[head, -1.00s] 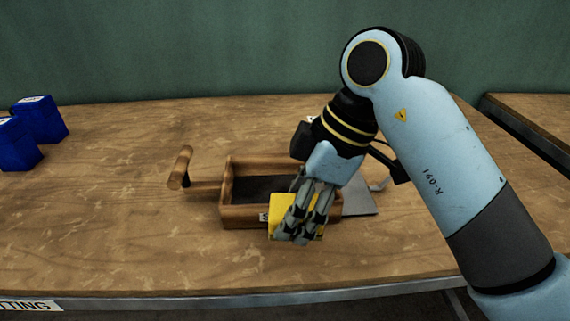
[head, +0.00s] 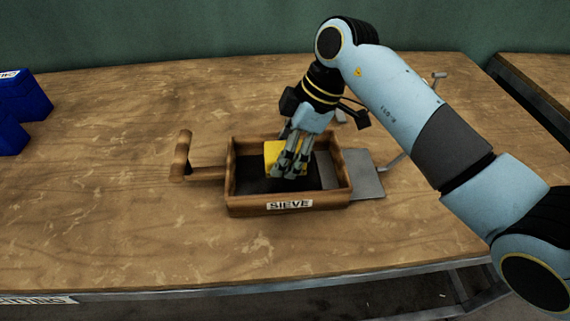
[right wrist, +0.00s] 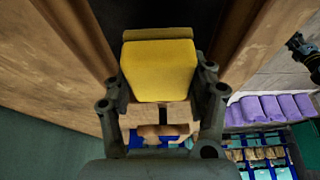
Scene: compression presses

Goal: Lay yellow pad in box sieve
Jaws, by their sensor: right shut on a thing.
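The box sieve (head: 250,207) is a wooden frame labelled SIEVE, with a dark floor and a wooden handle on its left, standing on the table. My right gripper (head: 291,170) is shut on the yellow pad (head: 273,152), which is within the sieve's outline, over the dark floor. In the right wrist view the pad (right wrist: 160,70) sits between the fingers, with wooden walls on both sides. I cannot tell whether the pad touches the floor. The fingers hide part of the pad in the head view. My left gripper is out of view.
A flat grey metal plate (head: 360,176) extends from the sieve's right side. Blue boxes (head: 22,98) stand at the far left of the wooden table (head: 110,170). The tabletop left of and in front of the sieve is clear. The right wrist view shows purple rolls (right wrist: 270,108) beyond.

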